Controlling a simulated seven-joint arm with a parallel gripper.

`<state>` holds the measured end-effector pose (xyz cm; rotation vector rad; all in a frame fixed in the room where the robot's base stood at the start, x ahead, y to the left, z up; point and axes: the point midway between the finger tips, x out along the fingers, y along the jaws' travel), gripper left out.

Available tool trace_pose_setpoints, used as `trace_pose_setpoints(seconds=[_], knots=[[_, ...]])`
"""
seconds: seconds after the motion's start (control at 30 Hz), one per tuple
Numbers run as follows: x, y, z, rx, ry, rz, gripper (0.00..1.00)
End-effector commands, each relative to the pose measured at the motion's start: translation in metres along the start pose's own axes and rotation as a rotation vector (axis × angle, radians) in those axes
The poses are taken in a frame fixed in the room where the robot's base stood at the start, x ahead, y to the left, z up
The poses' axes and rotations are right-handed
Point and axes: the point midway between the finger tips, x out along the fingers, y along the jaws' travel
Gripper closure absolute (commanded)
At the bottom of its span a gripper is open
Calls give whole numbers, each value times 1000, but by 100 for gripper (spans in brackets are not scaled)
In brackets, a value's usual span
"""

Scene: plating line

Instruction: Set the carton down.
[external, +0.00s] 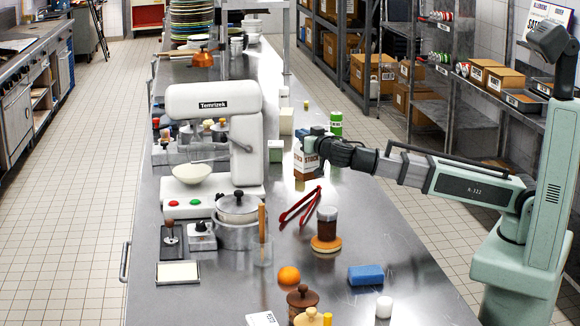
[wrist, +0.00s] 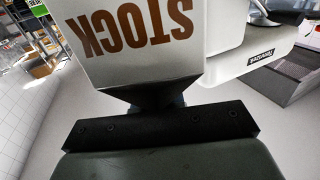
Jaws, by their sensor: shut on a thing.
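The carton (external: 307,160) is white with a brown lower part and the word STOCK on its side. In the external view it is upright over the steel counter (external: 380,235), beyond the red tongs (external: 299,206). My gripper (external: 316,138) is shut on its upper part. I cannot tell whether the carton's base touches the counter. In the wrist view the carton (wrist: 135,50) fills the upper middle, with its lettering upside down. My gripper's dark mount (wrist: 160,128) shows below it; the fingertips are not clear.
A green can (external: 336,124) stands behind the carton. The white mixer (external: 215,140) is to its left. A jar of brown liquid (external: 327,222) stands on a wooden disc in front. The counter right of the jar is clear.

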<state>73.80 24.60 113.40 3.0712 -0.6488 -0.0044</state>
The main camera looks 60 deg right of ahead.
Motion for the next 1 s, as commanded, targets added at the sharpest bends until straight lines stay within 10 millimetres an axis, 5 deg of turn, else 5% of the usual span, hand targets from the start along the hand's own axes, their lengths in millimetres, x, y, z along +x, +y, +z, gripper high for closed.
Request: trace_pose_setpoints(seconds=[0.4, 1.0], knots=[[-100, -100, 0, -4, 0, -189, 100], [-268, -212, 1, -9, -3, -455, 100]])
